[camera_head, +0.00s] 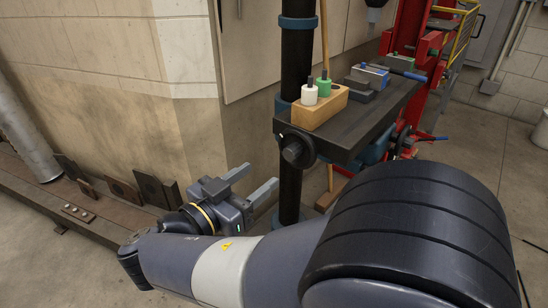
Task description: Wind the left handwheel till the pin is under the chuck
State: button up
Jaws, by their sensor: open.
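The left handwheel (297,149), a dark round wheel, sits on the near left end of the dark work table (352,134). My gripper (258,179) is open and empty, to the left of and lower than the handwheel in the picture, apart from it. Its two grey fingers point up and to the right. Part of what looks like the chuck (376,4) shows at the top edge, above the far part of the table. I cannot tell which thing is the pin. A blue and grey vise-like block (369,77) sits on the table.
A wooden block (320,107) holding a white and a green piece stands at the table's near left. A dark column (297,60) rises behind the table's left end. A red frame (409,30) stands behind. My arm fills the lower right. The wall is at left.

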aim_at(288, 155)
jog(key=b+x, duration=0.1)
jog(key=x, duration=0.8)
jog(key=shift+c, duration=0.5)
jog(key=c, duration=0.9)
jog(key=shift+o, duration=0.2)
jog(key=shift+f+n, duration=0.1)
jog(key=shift+n, duration=0.3)
